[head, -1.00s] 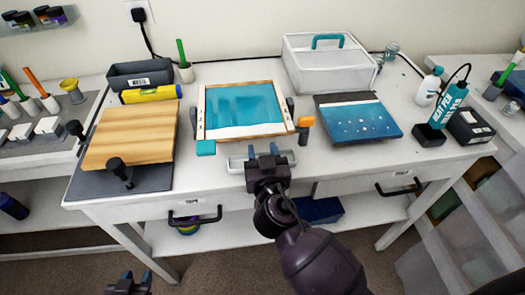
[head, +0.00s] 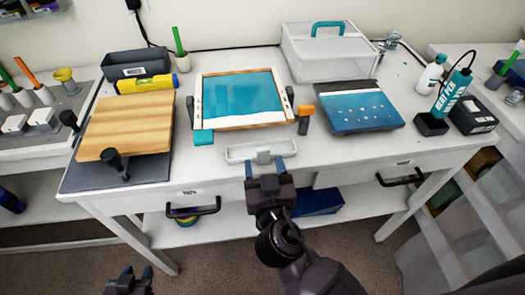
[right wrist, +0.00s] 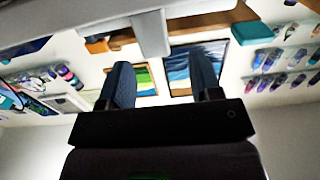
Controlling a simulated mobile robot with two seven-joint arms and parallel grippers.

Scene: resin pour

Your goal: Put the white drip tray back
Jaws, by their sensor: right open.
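The white drip tray (head: 240,154) lies on the table's front strip, just in front of the wooden-edged frame with the blue panel (head: 238,97). A grey tab shows at the middle of its near side. My right gripper (head: 264,168) is open and empty, just in front of the tray at the table edge, with its fingers pointing at the tab. In the right wrist view the pale tray (right wrist: 110,30) and its tab are beyond the spread fingers (right wrist: 163,80), with nothing between the fingertips. My left gripper (head: 136,272) is low at the lower left, open and empty.
A wooden board (head: 128,123) with black clamps is at left. A blue-and-black panel (head: 358,108) and an orange-topped tool (head: 304,118) are at right. A clear box (head: 330,55) stands behind. Drawer handles (head: 193,207) stick out of the table front.

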